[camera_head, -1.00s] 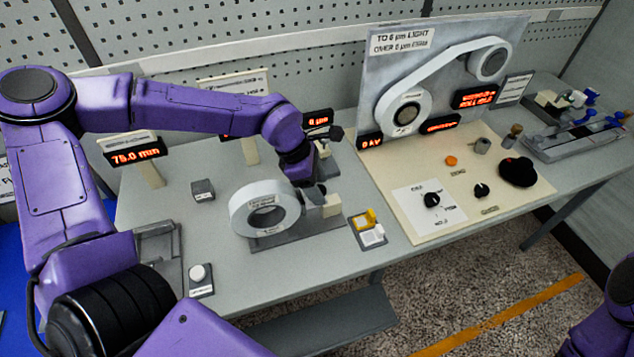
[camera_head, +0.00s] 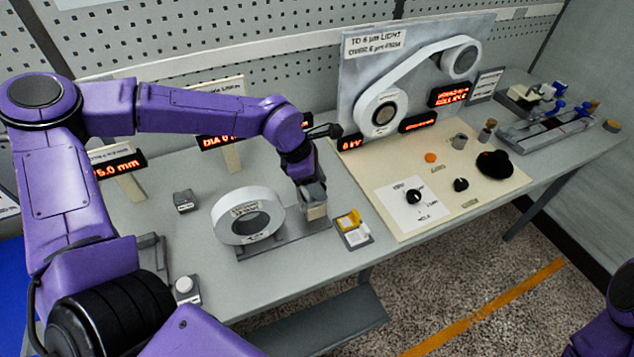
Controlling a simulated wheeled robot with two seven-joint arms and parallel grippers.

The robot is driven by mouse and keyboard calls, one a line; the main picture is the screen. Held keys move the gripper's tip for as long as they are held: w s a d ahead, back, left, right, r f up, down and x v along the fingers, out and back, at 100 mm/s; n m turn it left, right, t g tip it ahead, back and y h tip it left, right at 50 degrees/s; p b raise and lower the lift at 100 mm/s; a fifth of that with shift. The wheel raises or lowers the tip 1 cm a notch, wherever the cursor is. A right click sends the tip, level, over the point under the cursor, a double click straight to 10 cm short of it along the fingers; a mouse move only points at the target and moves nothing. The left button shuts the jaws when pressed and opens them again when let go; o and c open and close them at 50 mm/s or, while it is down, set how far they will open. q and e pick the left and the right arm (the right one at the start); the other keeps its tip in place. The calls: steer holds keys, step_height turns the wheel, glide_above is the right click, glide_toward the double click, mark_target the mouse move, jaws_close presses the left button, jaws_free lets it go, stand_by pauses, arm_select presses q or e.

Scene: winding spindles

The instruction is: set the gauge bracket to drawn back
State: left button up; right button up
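A white ring-shaped spool (camera_head: 248,215) stands on a grey plate (camera_head: 284,238) on the table. At the plate's right end is a small beige block (camera_head: 315,211), which I take to be part of the gauge bracket. My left gripper (camera_head: 313,200) points down right at this block, beside the ring's right side. It overlaps the block in view, and its fingers are too small and hidden to show whether they grip it. My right arm shows only at the bottom right corner, and its gripper is out of view.
A small tray with yellow and white pieces (camera_head: 353,230) lies close to the right of the block. Further right is a beige board (camera_head: 445,200) with knobs and a black cap. Lit readouts (camera_head: 118,165) stand behind. A white button box (camera_head: 186,289) is at front left.

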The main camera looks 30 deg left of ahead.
arm_select(q)
steer(key=shift+o, duration=0.5)
steer(key=shift+w, duration=0.15)
steer(key=b+v, duration=0.1)
steer(key=v, duration=0.9)
steer(key=shift+r, duration=0.25)
